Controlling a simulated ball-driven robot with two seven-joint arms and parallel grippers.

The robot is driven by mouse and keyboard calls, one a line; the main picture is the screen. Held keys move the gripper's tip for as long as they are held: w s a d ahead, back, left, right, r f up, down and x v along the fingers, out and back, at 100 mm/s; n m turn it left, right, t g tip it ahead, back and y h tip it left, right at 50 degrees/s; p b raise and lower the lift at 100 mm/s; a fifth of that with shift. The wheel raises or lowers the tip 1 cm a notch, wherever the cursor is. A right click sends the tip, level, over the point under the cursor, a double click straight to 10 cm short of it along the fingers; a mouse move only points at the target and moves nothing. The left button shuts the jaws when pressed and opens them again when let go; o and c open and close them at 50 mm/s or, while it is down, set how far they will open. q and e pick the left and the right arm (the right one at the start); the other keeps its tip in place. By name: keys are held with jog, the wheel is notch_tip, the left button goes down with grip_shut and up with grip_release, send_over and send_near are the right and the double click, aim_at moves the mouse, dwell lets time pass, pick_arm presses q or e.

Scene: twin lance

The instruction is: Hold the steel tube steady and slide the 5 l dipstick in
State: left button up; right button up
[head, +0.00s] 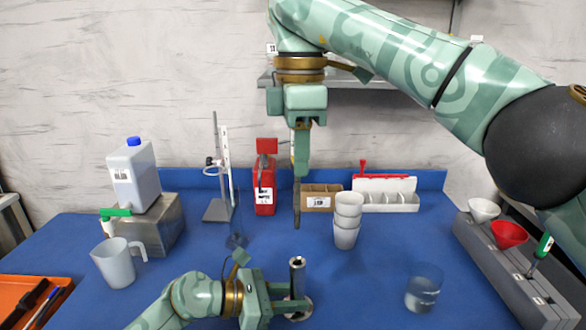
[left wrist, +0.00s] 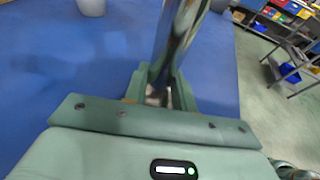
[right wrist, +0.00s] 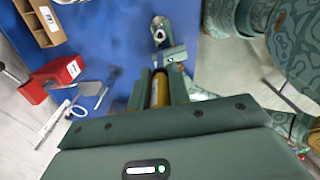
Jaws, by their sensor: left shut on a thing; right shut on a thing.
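The steel tube (head: 297,272) stands upright on the blue table in the head view. My left gripper (head: 292,304) is shut around it from the left; the tube also rises between the fingers in the left wrist view (left wrist: 180,35). My right gripper (head: 301,172) points down above the tube and is shut on the dipstick (head: 297,212), whose dark lower part hangs down. Its lower end is above the tube's mouth and apart from it. In the right wrist view a yellow-brown part of the dipstick (right wrist: 160,88) shows between the fingers, with the tube (right wrist: 159,30) beyond.
White stacked cups (head: 346,232) stand right of the dipstick. Behind are a red container (head: 265,200), a cardboard box (head: 318,203) and a clamp stand (head: 219,208). A clear beaker (head: 423,290) and a grey rack (head: 510,270) are at right; a white jug (head: 114,268) is at left.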

jog(key=shift+f, duration=0.1)
send_over(297, 286)
jog(key=w, duration=0.2)
jog(key=shift+s+d+f, duration=0.1)
jog(key=shift+s+f, duration=0.05)
jog(key=shift+f, duration=1.3)
jog(key=shift+s+d+f, duration=0.1)
jog(key=shift+f, duration=1.3)
jog(key=shift+m, duration=0.9)
notch_tip(297, 286, down, 12)
dwell(2.8)
jog(key=o, duration=0.9)
